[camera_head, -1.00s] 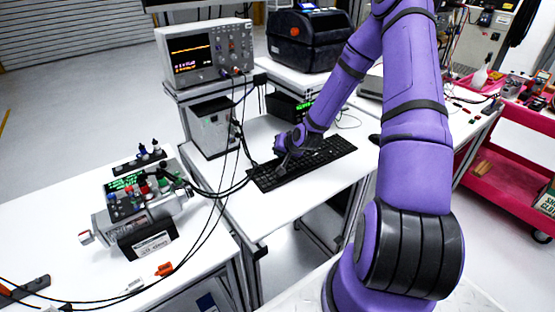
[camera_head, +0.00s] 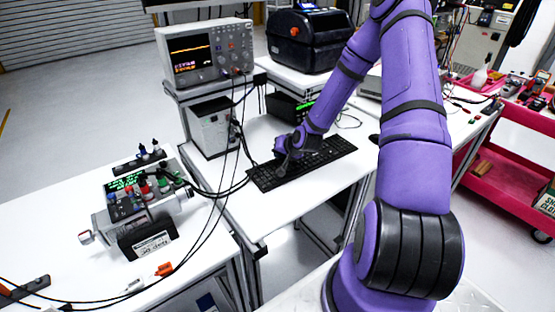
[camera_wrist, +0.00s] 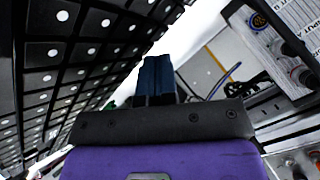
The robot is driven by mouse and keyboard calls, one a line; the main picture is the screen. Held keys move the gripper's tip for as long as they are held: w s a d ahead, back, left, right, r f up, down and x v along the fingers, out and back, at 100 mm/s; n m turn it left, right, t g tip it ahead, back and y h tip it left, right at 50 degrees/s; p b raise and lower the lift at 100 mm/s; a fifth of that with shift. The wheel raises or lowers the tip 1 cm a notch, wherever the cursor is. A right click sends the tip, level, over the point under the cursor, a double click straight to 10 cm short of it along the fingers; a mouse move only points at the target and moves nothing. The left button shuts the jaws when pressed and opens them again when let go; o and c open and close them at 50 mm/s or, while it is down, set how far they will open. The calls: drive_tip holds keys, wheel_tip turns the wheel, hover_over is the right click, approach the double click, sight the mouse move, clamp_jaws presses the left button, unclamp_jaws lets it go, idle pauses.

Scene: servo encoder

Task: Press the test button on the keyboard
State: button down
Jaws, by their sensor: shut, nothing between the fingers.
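A black keyboard (camera_head: 327,153) lies on the white table in the head view. Its black keys (camera_wrist: 90,50) fill the left of the wrist view, each with a pale mark too small to read. I cannot tell which key is the test button. Whether the fingertips touch a key is hidden.
An oscilloscope (camera_head: 205,52) stands on a shelf above a grey box (camera_head: 211,130), left behind the keyboard. A servo rig (camera_head: 148,215) with cables sits on the left table. Black cables run close to the keyboard's left end. The table in front is clear.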

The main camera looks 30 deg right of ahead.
idle(0.6)
drive_tip(key=shift+r, duration=0.7)
drive_tip(key=shift+r, duration=2.5)
